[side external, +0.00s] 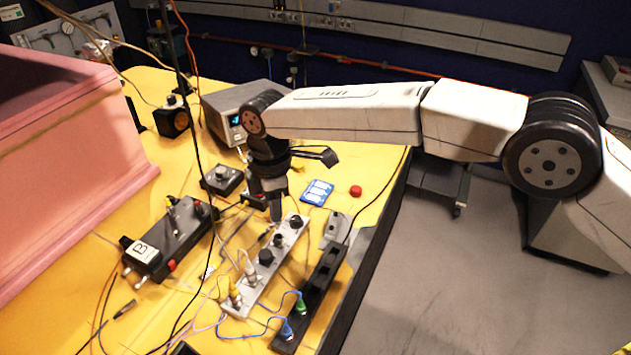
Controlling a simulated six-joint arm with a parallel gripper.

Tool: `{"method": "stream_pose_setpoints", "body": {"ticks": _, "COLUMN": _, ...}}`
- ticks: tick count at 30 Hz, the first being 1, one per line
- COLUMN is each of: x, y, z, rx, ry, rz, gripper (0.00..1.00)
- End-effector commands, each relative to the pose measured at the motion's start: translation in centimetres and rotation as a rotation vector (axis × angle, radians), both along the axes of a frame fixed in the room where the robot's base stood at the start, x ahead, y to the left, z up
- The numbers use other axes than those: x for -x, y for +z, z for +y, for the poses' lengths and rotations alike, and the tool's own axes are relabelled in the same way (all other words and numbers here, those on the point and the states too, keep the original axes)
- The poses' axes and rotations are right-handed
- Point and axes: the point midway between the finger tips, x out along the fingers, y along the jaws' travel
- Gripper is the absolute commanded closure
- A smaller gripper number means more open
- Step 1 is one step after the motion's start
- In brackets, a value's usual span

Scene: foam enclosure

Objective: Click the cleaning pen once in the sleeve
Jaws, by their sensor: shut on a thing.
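My gripper (273,200) points down over the far end of a grey panel strip (258,282) on the yellow table. It is shut on a slim grey piece, seemingly the cleaning pen (276,213), whose lower end comes down close to the strip. I cannot tell whether its tip is in a sleeve or just beside one. The strip carries several black round fittings (266,257) and yellow and white plugs near its front end. Which fitting is the sleeve is not clear. The jaws are small and partly hidden by my wrist.
A black box labelled B (145,252) lies to the left, and a black strip with green and blue plugs (318,295) to the right. Loose cables cross the table. A blue card (317,193) and a red cap (356,191) lie behind. A pink foam wall (75,150) bounds the left.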

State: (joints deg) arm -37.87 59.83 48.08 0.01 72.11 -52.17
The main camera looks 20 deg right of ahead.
Motion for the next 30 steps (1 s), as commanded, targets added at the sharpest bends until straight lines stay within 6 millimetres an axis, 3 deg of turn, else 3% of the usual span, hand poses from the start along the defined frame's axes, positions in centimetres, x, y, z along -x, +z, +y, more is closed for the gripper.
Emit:
{"method": "stream_pose_setpoints", "body": {"ticks": 15, "x": 0.0, "y": 1.9, "z": 0.0, "rx": -0.001, "ry": 0.000, "rz": -0.001, "gripper": 1.00}}
{"method": "stream_pose_setpoints", "body": {"ticks": 30, "x": 0.0, "y": 2.1, "z": 0.0, "rx": 0.000, "ry": 0.000, "rz": -0.001, "gripper": 1.00}}
